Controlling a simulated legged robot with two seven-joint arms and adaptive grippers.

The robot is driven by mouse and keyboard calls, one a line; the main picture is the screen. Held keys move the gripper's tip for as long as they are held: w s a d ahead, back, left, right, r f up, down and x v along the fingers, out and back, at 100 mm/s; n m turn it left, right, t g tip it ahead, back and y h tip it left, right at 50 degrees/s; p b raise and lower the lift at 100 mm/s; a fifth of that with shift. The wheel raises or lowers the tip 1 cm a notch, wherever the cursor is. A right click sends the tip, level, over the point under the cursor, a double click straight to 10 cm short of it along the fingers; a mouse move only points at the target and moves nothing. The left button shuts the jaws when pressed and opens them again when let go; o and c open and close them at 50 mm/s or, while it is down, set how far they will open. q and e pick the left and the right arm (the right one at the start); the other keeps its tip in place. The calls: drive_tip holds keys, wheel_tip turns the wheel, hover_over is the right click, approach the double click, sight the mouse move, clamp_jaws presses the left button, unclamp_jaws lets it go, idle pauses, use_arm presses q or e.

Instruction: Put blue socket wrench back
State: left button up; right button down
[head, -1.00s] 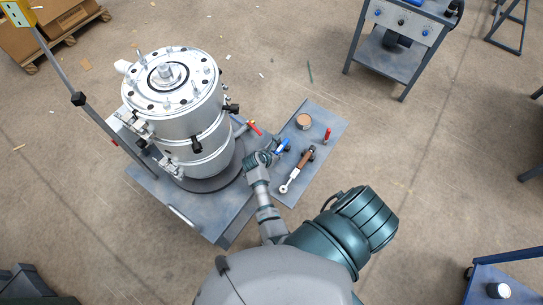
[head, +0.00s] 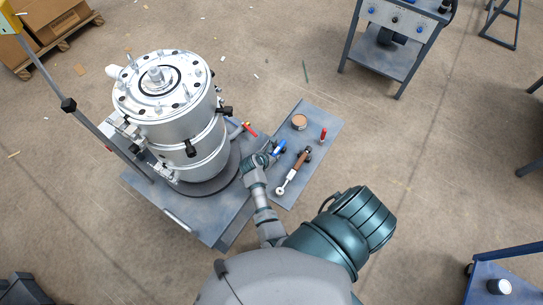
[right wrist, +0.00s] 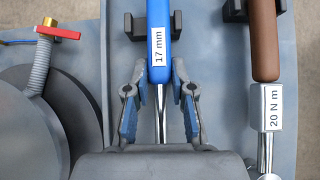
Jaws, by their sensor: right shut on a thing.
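The blue socket wrench (head: 279,147), with a "17 mm" label, is on the side shelf of the cart. In the right wrist view, its blue handle (right wrist: 159,45) points away from me over a black holder (right wrist: 136,25), and its metal shaft runs back between my fingers. My right gripper (head: 270,156) is shut on the wrench; the fingers (right wrist: 160,97) stand on both sides of the shaft near the handle's end. The palm hides the socket end. I cannot tell whether the handle rests in the holder. My left gripper is not in view.
A brown-handled torque wrench (head: 294,169), labelled "20 N m", lies to the right on the shelf (head: 316,118). A round tin (head: 299,122) and a red-handled tool (head: 322,136) are also there. The big metal extruder vessel (head: 178,120) with a red-handled valve stands to the left.

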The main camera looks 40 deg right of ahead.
drive_tip(key=shift+f, duration=0.15)
drive_tip(key=shift+a, duration=0.4)
drive_tip(key=c, duration=0.9)
unclamp_jaws()
drive_tip(key=shift+a+r, duration=0.3)
drive_tip(key=shift+a, duration=0.05)
drive_tip(key=shift+d, duration=0.15)
